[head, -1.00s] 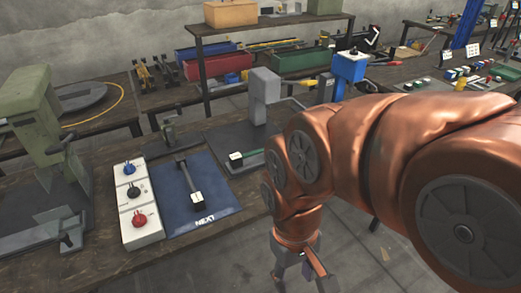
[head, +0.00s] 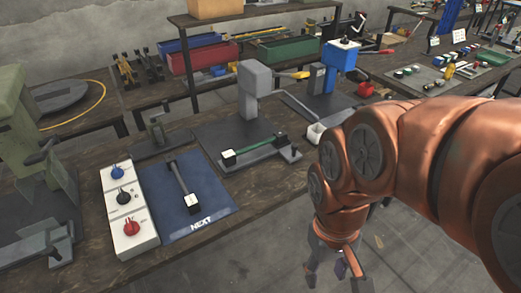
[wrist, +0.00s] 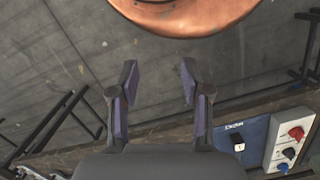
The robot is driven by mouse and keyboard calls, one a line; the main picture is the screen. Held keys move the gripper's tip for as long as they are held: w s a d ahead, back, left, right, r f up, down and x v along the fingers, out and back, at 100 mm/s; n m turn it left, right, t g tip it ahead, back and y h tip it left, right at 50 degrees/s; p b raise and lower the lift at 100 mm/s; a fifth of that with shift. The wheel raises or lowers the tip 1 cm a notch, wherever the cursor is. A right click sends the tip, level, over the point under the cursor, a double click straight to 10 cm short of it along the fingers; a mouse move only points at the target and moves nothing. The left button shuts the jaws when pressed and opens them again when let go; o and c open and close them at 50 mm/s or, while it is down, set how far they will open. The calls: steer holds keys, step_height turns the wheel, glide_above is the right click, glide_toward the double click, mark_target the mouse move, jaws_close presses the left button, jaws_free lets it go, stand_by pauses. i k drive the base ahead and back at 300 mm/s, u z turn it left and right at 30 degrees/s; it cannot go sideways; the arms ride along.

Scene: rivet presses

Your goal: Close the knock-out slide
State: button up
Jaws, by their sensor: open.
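A grey press (head: 254,85) stands on a dark base plate on the bench. A slide-like bar with a green section and a white-labelled end block (head: 229,157) lies along the front of its base. I cannot tell for certain whether this is the knock-out slide, or how far it is open. My gripper (head: 338,268) hangs over the floor in front of the bench, low and right of that press. In the wrist view my gripper (wrist: 158,82) has its two fingers apart with nothing between them. It touches nothing.
A blue NEXT mat (head: 215,205) with a grey lever lies beside a white control box (head: 128,225). A green press (head: 18,125) stands at left, a blue press (head: 341,57) behind at right. A white cup-like part (head: 316,132) is near my arm. Floor below is clear.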

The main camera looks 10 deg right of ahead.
mark_target(289, 151)
steer(key=z, duration=0.7)
steer(key=k, duration=0.65)
steer(key=u, duration=1)
steer(key=i, duration=0.45)
steer(key=z, duration=0.15)
